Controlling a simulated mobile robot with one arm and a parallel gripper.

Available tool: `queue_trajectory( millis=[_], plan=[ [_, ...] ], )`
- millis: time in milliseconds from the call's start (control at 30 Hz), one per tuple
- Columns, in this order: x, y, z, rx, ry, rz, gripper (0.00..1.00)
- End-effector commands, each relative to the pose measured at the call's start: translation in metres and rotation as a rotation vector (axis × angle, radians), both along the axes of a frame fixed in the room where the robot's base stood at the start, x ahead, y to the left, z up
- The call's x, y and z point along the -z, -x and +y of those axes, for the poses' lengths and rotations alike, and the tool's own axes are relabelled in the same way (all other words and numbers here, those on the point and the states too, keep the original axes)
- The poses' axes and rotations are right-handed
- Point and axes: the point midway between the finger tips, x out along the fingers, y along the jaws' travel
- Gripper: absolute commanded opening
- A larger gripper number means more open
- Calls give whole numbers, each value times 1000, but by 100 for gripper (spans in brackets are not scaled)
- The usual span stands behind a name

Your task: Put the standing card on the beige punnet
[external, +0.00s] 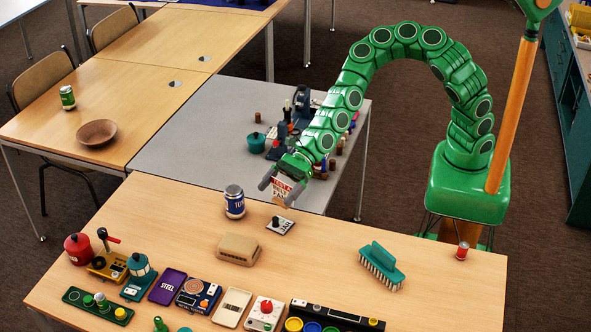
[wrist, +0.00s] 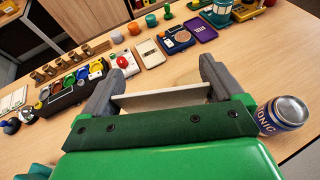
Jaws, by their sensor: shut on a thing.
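My gripper (external: 280,192) is shut on the standing card (external: 283,187), a small card with printed lettering. The card hangs upright between the fingers, above the table's back part and apart from the tabletop. In the wrist view, my gripper (wrist: 160,72) shows the card (wrist: 160,99) almost edge-on as a pale strip between both grey fingers. The beige punnet (external: 238,249) rests on the table, below and left of my gripper in the external view. In the wrist view the card and fingers hide most of the area where it rests.
A blue can (external: 235,202) stands just left of my gripper. A small plate marked JAR (external: 281,226) with a dark knob lies below it. A green brush (external: 382,265) is to the right. Several gadgets line the front edge.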

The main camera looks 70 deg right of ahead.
Motion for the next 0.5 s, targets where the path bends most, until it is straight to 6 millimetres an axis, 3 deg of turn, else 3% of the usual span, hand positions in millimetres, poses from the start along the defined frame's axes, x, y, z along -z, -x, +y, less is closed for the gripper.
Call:
queue_trajectory(
  millis=[500],
  plan=[
    [6,-28,9,25,-3,1,65]
  ],
)
